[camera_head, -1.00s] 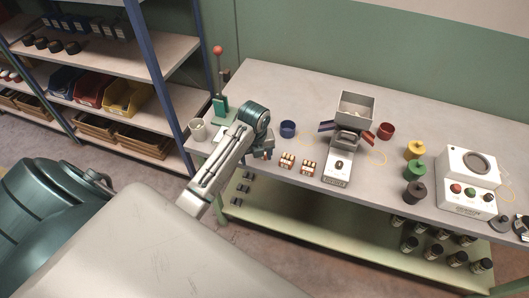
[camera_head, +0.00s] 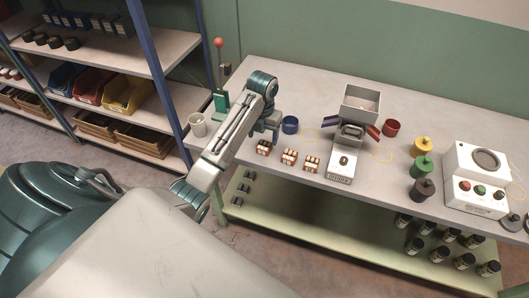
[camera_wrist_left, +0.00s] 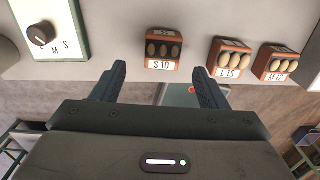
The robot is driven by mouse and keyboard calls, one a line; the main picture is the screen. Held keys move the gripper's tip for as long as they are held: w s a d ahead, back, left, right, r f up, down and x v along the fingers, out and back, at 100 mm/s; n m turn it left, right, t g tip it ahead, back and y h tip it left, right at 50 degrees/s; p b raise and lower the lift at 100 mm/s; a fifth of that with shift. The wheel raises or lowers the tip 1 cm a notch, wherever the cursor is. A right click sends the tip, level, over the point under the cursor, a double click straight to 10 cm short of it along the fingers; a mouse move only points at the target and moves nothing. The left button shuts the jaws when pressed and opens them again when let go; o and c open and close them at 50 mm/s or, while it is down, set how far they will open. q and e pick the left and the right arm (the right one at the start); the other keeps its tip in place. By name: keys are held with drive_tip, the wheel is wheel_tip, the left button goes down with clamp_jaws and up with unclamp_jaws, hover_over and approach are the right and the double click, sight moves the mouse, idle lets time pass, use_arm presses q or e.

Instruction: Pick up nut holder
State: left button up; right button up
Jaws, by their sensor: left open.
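Three small orange-brown nut holders stand in a row near the table's front edge. The leftmost holder (camera_head: 262,148), labelled S 10 with dark holes, also shows in the left wrist view (camera_wrist_left: 163,50). The middle holder (camera_head: 288,157), labelled L 15, and the right holder (camera_head: 311,164), labelled M 12, carry pale nuts; the wrist view shows the L 15 holder (camera_wrist_left: 229,59) and the M 12 holder (camera_wrist_left: 276,63). My left gripper (camera_head: 267,138) is open and empty, close to the S 10 holder. In the wrist view its fingers (camera_wrist_left: 160,85) point towards that holder.
A panel with a dial (camera_wrist_left: 41,34) is left of the S 10 holder. A blue cup (camera_head: 290,125) stands behind the holders. A hopper machine (camera_head: 341,160) is to their right. A white mug (camera_head: 197,125) and a green lever stand (camera_head: 221,103) are left.

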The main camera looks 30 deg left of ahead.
sight(265, 145)
use_arm(q)
drive_tip(key=shift+f, duration=0.35)
drive_tip(key=f, duration=0.1)
drive_tip(key=f+p, duration=0.2)
drive_tip(key=shift+w+d+f, duration=0.1)
drive_tip(key=shift+w+f, duration=0.15)
drive_tip(key=shift+w, duration=0.05)
drive_tip(key=shift+f, duration=0.6)
drive_tip(key=c, duration=1.1)
drive_tip(key=shift+r, duration=0.1)
